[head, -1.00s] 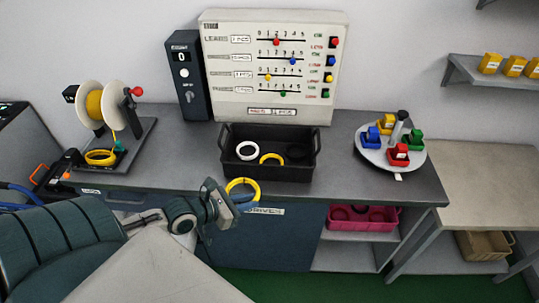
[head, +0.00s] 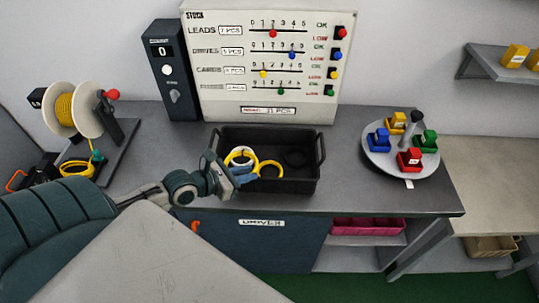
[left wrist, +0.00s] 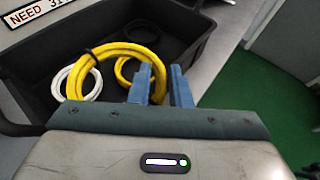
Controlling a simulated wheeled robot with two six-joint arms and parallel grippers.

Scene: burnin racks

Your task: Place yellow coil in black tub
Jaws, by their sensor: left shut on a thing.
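My left gripper (head: 243,178) is shut on a yellow coil (head: 233,152), holding it at the left front of the black tub (head: 290,187). In the left wrist view the blue fingers (left wrist: 161,86) pinch the coil's right side, and the held coil (left wrist: 105,50) stands up over the tub (left wrist: 30,80). Inside the tub lie another yellow coil (head: 271,164), a white coil and a dark coil (head: 296,157). The white coil (left wrist: 68,86) is partly hidden behind the held one. My right gripper is not in view.
A reel stand (head: 86,110) with a yellow coil (head: 77,168) at its base stands on the left. A round tray (head: 377,160) with several coloured bins is right of the tub. A stock board (head: 270,60) stands behind. The bench (head: 345,190) is clear between tub and tray.

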